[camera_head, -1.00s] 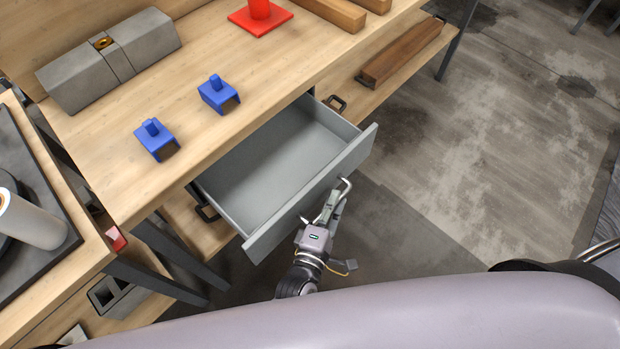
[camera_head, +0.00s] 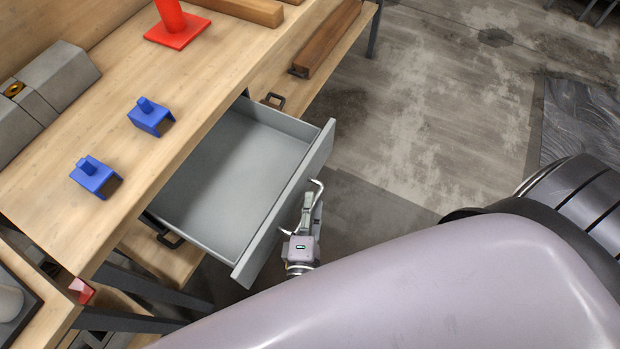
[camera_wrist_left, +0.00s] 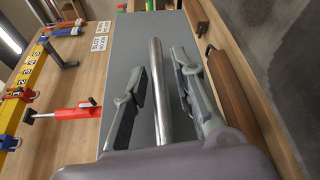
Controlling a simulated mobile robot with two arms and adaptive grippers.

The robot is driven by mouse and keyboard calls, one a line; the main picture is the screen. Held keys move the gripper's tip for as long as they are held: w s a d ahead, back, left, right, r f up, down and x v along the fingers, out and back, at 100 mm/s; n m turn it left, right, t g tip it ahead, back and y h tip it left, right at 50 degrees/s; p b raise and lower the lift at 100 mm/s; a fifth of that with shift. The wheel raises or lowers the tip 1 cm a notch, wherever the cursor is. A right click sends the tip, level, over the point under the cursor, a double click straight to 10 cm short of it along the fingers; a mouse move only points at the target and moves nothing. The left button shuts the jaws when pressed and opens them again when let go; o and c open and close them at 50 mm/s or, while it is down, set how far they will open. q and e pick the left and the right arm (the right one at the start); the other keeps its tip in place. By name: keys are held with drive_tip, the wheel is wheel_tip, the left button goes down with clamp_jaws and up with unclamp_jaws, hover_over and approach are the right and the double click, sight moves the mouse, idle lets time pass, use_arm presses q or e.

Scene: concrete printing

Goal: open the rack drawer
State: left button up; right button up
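The grey rack drawer (camera_head: 230,185) is pulled out from under the wooden worktop in the head view, and its inside looks empty. Its front panel (camera_head: 262,243) carries a bent metal handle (camera_head: 319,187). My left gripper (camera_head: 308,203) is at the outer side of the front panel, by the handle. In the left wrist view the handle bar (camera_wrist_left: 158,92) runs between the two fingers of my left gripper (camera_wrist_left: 163,105). Gaps show between the bar and both fingers, so the gripper looks open around it. My right gripper is not in view.
Two blue blocks (camera_head: 151,117), a red piece (camera_head: 177,31) and a grey block (camera_head: 55,80) stand on the worktop (camera_head: 110,75). A brown beam (camera_head: 328,38) lies on the lower shelf.

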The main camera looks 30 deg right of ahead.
use_arm(q)
drive_tip(key=shift+o, duration=0.3)
drive_tip(key=shift+s+a, duration=0.1)
drive_tip(key=shift+s, duration=0.1)
drive_tip(key=f+v, duration=0.1)
drive_tip(key=v, duration=1)
drive_tip(key=shift+s+r, duration=0.25)
drive_tip(key=shift+r, duration=0.2)
drive_tip(key=shift+a, duration=0.15)
drive_tip(key=s+a+f+m+g+y, duration=0.1)
drive_tip(key=a+f+m+g+y, duration=0.15)
drive_tip(key=a+f+m, duration=0.65)
drive_tip(key=s+a+f+g+y, duration=0.1)
drive_tip(key=a+f+g, duration=0.25)
drive_tip(key=f, duration=1.25)
drive_tip(key=s+a+f+m+g+y, duration=0.2)
drive_tip(key=s+a+f+m+g, duration=0.1)
drive_tip(key=s+a+f, duration=0.4)
drive_tip(key=s+a+f+m+g+y, duration=0.3)
drive_tip(key=s+a+f, duration=0.4)
drive_tip(key=a, duration=0.5)
drive_tip(key=shift+a+f+m+g, duration=0.2)
drive_tip(key=shift+f+m+g, duration=0.1)
drive_tip(key=shift+m+g, duration=0.35)
